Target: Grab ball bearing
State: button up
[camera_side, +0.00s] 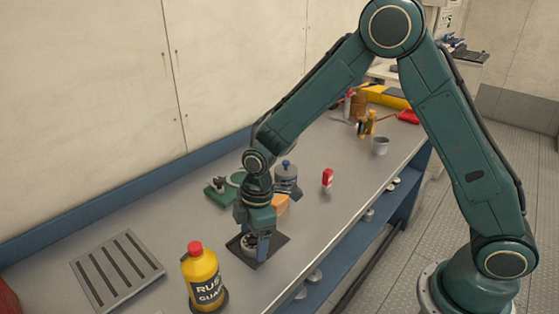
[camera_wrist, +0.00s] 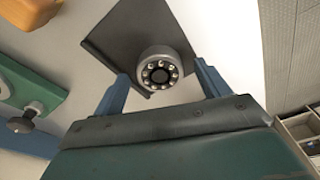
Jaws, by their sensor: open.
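The ball bearing (camera_wrist: 160,69) is a grey metal ring with several balls around a dark centre. It rests on a dark square mat (camera_wrist: 118,38) in the wrist view. In the side view the bearing (camera_side: 247,243) is partly hidden by my gripper, and the dark mat (camera_side: 271,248) shows around it. My gripper (camera_wrist: 160,85) is open. Its two blue fingers point toward the bearing, one on each side of it in the wrist view. I cannot tell whether either finger touches it.
A yellow Rust Guard bottle (camera_side: 204,279) stands near at the front. A slotted grey plate (camera_side: 117,266) lies to the left. An orange block (camera_side: 281,203), a green item (camera_side: 218,193), a grey container (camera_side: 286,177) and a small red bottle (camera_side: 327,180) are behind. The right bench edge is close.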

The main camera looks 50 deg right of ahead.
aim_at(253, 241)
dwell(0.4)
jog(key=c, duration=1.2)
jog(key=shift+r, duration=0.15)
jog(key=shift+c, duration=0.2)
notch_tip(253, 241, up, 20)
jog(key=shift+f, duration=0.1)
